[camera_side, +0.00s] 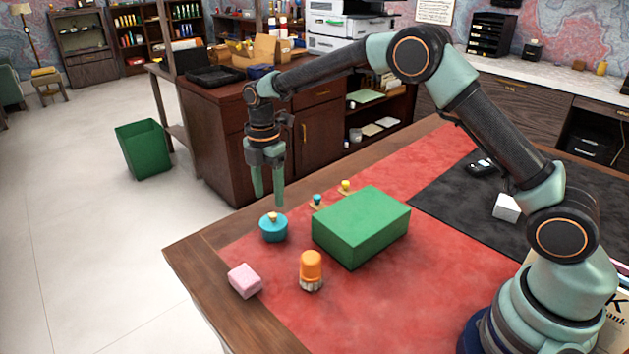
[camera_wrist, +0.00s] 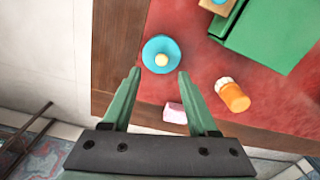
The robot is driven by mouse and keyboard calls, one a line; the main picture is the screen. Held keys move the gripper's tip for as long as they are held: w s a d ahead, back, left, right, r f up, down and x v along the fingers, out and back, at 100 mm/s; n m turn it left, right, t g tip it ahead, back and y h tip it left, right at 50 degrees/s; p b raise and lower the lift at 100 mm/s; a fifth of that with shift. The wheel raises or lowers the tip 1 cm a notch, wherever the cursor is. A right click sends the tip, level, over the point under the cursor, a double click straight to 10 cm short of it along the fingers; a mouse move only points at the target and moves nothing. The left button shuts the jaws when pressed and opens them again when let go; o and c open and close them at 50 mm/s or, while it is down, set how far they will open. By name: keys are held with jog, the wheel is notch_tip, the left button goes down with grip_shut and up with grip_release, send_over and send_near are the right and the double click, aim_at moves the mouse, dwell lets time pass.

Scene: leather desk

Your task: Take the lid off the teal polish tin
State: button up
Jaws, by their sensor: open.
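The teal polish tin (camera_side: 273,231) stands upright on the red leather near the far left edge of the desk. Its teal lid is on, with a pale yellow knob (camera_side: 272,217) on top. The tin also shows in the wrist view (camera_wrist: 152,47), just beyond the fingertips and between their lines. My gripper (camera_side: 268,203) hangs above the tin, pointing down, its two green fingers apart and empty. In the wrist view my gripper (camera_wrist: 159,75) shows the same open gap. The fingers do not touch the tin or knob.
A green box (camera_side: 361,226) stands right of the tin. Small teal (camera_side: 317,200) and yellow (camera_side: 346,186) knobbed pieces stand behind the box. The wooden desk edge (camera_side: 200,285) is close on the left.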

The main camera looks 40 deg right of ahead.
aim_at(272, 215)
jog(key=shift+s+d+f, duration=0.1)
jog(key=shift+d+f, duration=0.05)
jog(key=shift+f, duration=2.6)
grip_shut()
